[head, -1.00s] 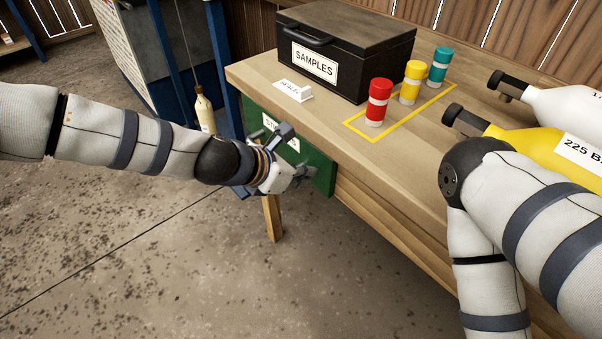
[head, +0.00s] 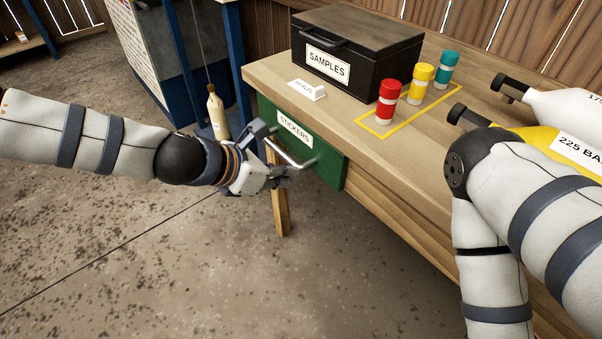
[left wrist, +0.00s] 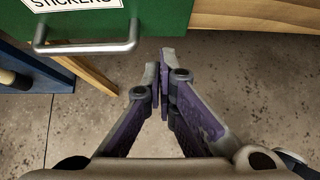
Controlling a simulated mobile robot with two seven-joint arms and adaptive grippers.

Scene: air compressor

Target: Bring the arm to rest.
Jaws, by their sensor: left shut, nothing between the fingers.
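My left gripper (head: 284,174) is in front of the green drawer (head: 330,168), whose label reads STICKERS and which has a metal bar handle (head: 290,156). In the left wrist view the gripper's fingers (left wrist: 162,75) are together with nothing between them. The green drawer front (left wrist: 165,18) and its handle (left wrist: 88,47) lie beyond and to the left of the fingertips, apart from them in that view. The drawer looks shut under the workbench. My right arm comes in at the right of the head view; its gripper is out of view.
On the workbench (head: 345,110) stand a black SAMPLES box (head: 365,60) and red (head: 387,102), yellow (head: 420,84) and teal (head: 446,69) canisters by a yellow outline. Yellow (head: 520,140) and white (head: 560,105) bottles lie at right. The floor (head: 150,250) is open.

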